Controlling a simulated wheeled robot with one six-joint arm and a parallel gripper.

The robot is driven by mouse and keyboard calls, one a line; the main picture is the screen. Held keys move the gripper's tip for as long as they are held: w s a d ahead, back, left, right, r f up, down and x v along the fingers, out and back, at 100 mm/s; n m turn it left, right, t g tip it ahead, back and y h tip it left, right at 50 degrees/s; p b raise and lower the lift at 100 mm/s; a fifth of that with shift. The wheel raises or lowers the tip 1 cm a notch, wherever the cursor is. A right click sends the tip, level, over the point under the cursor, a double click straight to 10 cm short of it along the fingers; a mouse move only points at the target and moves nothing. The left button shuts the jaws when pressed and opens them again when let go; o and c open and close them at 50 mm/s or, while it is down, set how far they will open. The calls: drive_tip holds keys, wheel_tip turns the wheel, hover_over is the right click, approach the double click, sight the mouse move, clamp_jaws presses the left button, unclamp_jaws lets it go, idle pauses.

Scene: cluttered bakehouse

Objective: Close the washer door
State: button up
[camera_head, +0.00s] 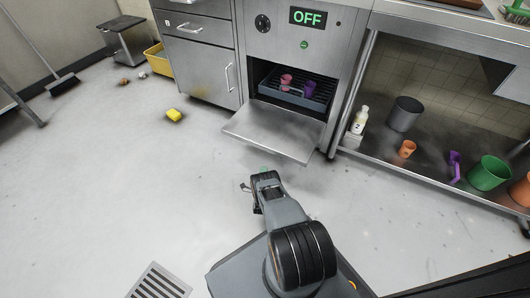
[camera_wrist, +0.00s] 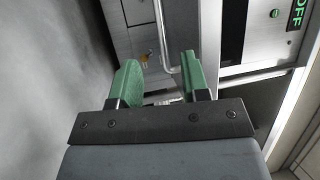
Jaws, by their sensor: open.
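The washer (camera_head: 304,45) is a steel unit with a display reading OFF. Its door (camera_head: 270,131) hangs open, folded down and out toward me in front of the opening. Inside, a dark rack (camera_head: 296,97) holds a pink cup (camera_head: 286,80) and a purple cup (camera_head: 309,89). My gripper (camera_head: 263,178) is in front of the door, over the floor, apart from it in the picture. In the wrist view my gripper (camera_wrist: 160,72) shows two green fingers, spread with nothing between them. The OFF display (camera_wrist: 296,14) shows at that view's upper right.
A steel cabinet (camera_head: 190,62) with a bar handle stands left of the washer. A low shelf (camera_head: 430,160) with a bottle, pot and cups is at right. The floor between me and the door is clear.

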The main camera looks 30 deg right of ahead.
sight(267, 151)
drive_tip(key=b+x, duration=0.5)
drive_tip(key=x, duration=0.8)
drive_tip(key=shift+d+b, duration=0.2)
drive_tip(key=shift+b, duration=0.2)
drive_tip(key=shift+f, duration=0.1)
clamp_jaws()
